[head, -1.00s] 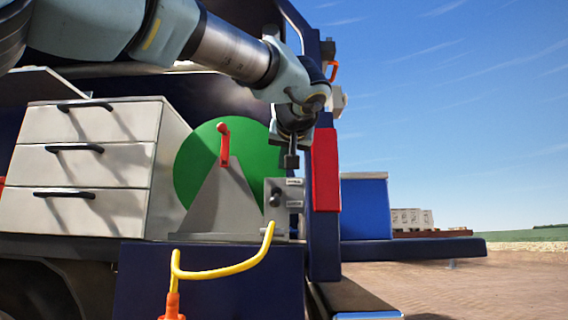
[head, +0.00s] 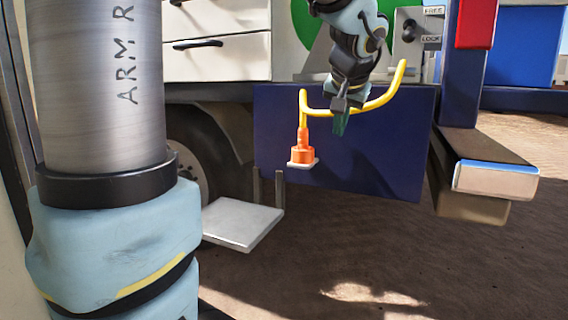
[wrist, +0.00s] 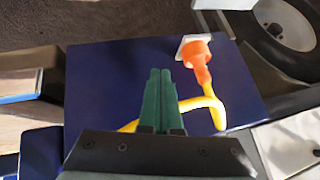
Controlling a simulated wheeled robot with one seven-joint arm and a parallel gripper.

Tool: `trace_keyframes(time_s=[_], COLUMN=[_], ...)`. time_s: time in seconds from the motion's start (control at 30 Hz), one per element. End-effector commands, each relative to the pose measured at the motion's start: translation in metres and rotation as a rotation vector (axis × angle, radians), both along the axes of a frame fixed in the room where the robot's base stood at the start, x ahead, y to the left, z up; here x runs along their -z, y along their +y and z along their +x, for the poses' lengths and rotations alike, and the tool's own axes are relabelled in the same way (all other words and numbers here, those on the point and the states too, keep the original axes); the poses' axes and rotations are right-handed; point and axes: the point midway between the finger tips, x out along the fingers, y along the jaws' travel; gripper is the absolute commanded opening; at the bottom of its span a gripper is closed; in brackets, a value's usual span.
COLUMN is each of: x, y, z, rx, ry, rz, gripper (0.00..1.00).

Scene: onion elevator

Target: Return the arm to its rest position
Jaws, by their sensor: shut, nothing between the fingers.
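My gripper (head: 341,124) points down in front of the dark blue panel (head: 390,170) in the head view. In the wrist view its two green fingers (wrist: 159,78) lie side by side, shut with nothing between them. My large arm link fills the left of the head view. A yellow cable (head: 386,98) with an orange plug (head: 303,148) runs along the panel's top, behind my gripper. The plug and cable also show in the wrist view, beyond and right of the fingers. I cannot tell whether the gripper touches the cable.
White drawers (head: 215,50) and a partly hidden green disc (head: 302,25) stand above the panel. A grey switch box (head: 420,30) is at upper right. A step (head: 495,176) juts out at right, a flat grey plate (head: 240,222) at lower left. The ground in front is open.

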Motion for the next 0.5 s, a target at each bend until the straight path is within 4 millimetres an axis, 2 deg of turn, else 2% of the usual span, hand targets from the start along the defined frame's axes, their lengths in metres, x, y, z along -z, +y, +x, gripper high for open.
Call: trace_keyframes(time_s=[0.03,0.1,0.2,0.3,0.5], x=[0.027,0.064,0.108,0.141,0.187], y=[0.029,0.061,0.102,0.135,0.184], z=[-0.002,-0.012,-0.033,-0.057,-0.113], rx=[-0.038,-0.076,-0.137,-0.196,-0.323], ry=[0.079,0.176,0.298,0.392,0.538], rz=[0.011,0.009,-0.011,-0.04,-0.113], gripper=[0.0,0.0,0.0,0.0,0.0])
